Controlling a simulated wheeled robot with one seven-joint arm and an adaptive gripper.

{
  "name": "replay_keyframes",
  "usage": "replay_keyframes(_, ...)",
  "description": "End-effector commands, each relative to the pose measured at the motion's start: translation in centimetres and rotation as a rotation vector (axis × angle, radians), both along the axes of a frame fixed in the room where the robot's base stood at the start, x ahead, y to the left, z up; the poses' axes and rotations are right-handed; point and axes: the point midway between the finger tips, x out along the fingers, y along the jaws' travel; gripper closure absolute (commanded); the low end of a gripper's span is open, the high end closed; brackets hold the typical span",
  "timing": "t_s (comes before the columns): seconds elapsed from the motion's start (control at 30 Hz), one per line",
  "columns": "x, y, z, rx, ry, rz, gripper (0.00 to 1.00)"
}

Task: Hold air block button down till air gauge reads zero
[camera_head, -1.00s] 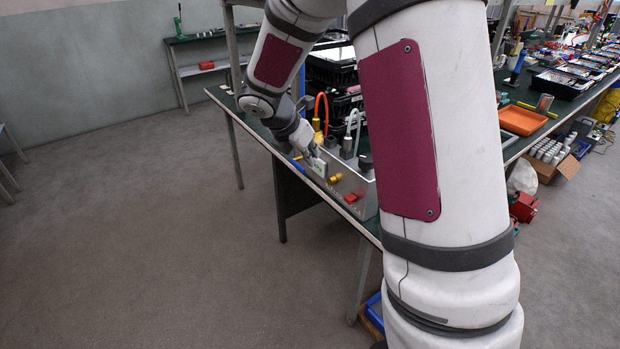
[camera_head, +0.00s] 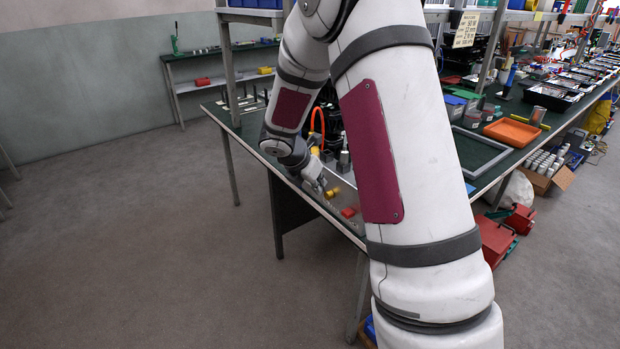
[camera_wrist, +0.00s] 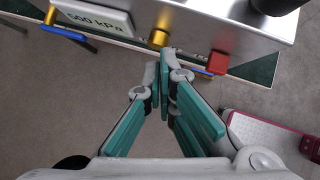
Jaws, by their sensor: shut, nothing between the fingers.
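The silver air block (camera_wrist: 215,22) fills the top of the wrist view. It also shows on the near edge of the bench in the head view (camera_head: 345,183). A white gauge display (camera_wrist: 95,20) at its left reads 500 kPa. A brass cylinder (camera_wrist: 159,38) and a red square part (camera_wrist: 219,63) stick out of the block's face; I cannot tell which is the button. My gripper (camera_wrist: 160,66) is shut and empty, its tips just below the brass cylinder and left of the red part. I cannot tell whether they touch the brass cylinder. My gripper (camera_head: 320,184) also shows beside the block in the head view.
Blue-handled brass valves (camera_wrist: 64,33) sit along the block's lower edge. An orange hose (camera_head: 316,118) rises behind the block. An orange tray (camera_head: 512,132) and an empty grey frame (camera_head: 478,150) lie farther right on the bench. The floor (camera_head: 140,240) at left is clear.

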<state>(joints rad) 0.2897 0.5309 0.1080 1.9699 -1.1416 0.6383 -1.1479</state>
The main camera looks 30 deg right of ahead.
Motion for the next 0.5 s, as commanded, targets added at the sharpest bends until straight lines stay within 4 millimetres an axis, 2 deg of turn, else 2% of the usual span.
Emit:
replay_keyframes(0.03,0.2,-0.6,-1.0,0.001,0.004,-0.001,1.00)
replay_keyframes(0.2,0.7,-1.9,-3.0,0.001,0.001,-0.001,1.00)
replay_keyframes(0.5,1.0,-2.8,-4.4,0.000,-0.001,0.001,1.00)
